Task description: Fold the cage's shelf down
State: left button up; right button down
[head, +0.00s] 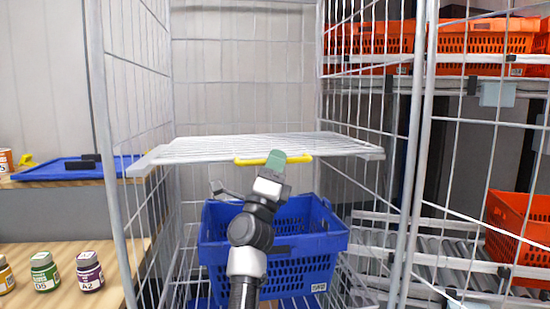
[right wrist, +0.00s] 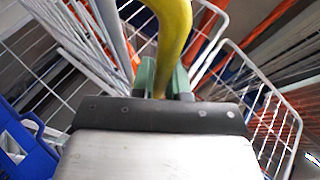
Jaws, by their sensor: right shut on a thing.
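The cage (head: 418,130) is a grey wire-sided frame that stands in front of me. Its shelf (head: 225,149) is a white wire panel that lies about level across the cage, above a blue crate. A yellow handle (head: 247,161) runs along the shelf's front edge, and it shows large in the right wrist view (right wrist: 172,40). My right gripper (head: 275,160) reaches up from below and is shut on the yellow handle, with green fingertips around it. The fingertips partly hide the handle's middle. My left gripper is not in view.
A blue crate (head: 325,243) stands inside the cage under the shelf. Orange totes (head: 480,45) sit on racks at the right. At the left, a wooden bench (head: 60,270) holds several small jars, and a blue tray (head: 45,174) lies on a ledge.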

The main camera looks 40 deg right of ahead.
dwell(0.3)
jog(key=c, duration=1.4)
grip_release()
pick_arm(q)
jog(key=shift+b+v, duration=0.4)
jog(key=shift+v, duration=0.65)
pick_arm(e)
jog(key=v, duration=1)
jog(key=shift+a+f, duration=0.3)
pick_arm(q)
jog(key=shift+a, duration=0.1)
pick_arm(e)
jog(key=shift+f+n+t, duration=0.1)
jog(key=shift+n+t, duration=0.2)
jog(key=shift+t, duration=0.2)
